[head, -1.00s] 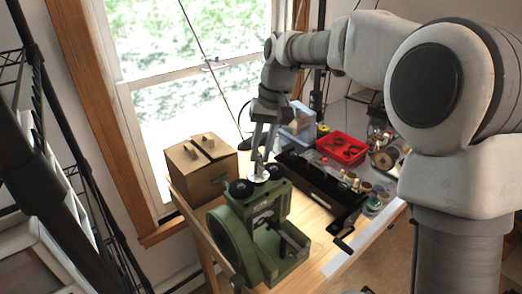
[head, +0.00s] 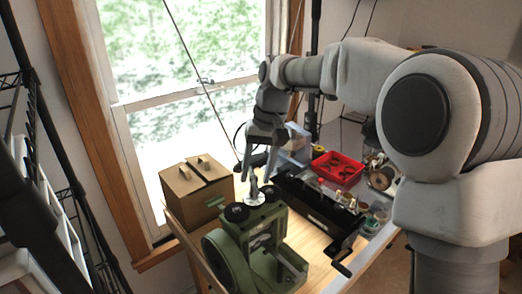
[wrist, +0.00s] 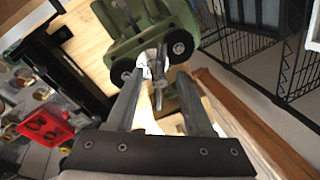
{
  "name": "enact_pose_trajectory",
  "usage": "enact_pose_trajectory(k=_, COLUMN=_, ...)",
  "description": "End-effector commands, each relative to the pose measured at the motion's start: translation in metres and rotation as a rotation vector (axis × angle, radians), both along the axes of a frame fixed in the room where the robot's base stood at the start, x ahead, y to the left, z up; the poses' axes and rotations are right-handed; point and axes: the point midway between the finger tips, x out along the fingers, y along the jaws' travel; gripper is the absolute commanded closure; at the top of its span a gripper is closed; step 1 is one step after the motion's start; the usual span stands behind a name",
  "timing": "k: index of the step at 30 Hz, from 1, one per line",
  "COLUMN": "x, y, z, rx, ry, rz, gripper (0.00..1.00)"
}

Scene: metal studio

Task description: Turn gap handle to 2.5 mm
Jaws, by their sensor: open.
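The green rolling mill (head: 268,240) stands on the wooden bench, with two black round knobs on top. Its gap handle, a small metal bar above a pale disc (head: 254,198), sits between the knobs. The handle (wrist: 158,84) also shows in the wrist view, between my fingers. My gripper (head: 257,174) points down above the disc, open, with a finger on each side of the handle. In the wrist view my gripper (wrist: 156,76) shows a gap on both sides of the handle. The gap reading is too small to read.
A cardboard box (head: 195,190) stands left of the mill. A long black machine (head: 315,208) with a crank is close on the right. A red tray (head: 337,167) and small jars lie behind it. A window is behind the bench.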

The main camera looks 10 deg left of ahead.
Motion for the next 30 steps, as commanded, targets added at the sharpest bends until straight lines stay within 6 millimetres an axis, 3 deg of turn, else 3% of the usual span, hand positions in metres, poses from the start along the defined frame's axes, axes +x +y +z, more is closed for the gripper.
enact_pose_trajectory(k=5, x=0.002, y=-0.005, z=0.028, rx=0.003, ry=-0.005, rz=-0.001, gripper=0.48)
enact_pose_trajectory(k=18, x=0.008, y=-0.024, z=0.129, rx=0.003, ry=-0.005, rz=-0.001, gripper=0.48)
enact_pose_trajectory(k=24, x=0.009, y=-0.03, z=0.157, rx=0.001, ry=-0.004, rz=-0.002, gripper=0.48)
enact_pose_trajectory(k=30, x=0.01, y=-0.032, z=0.167, rx=0.001, ry=-0.003, rz=-0.002, gripper=0.48)
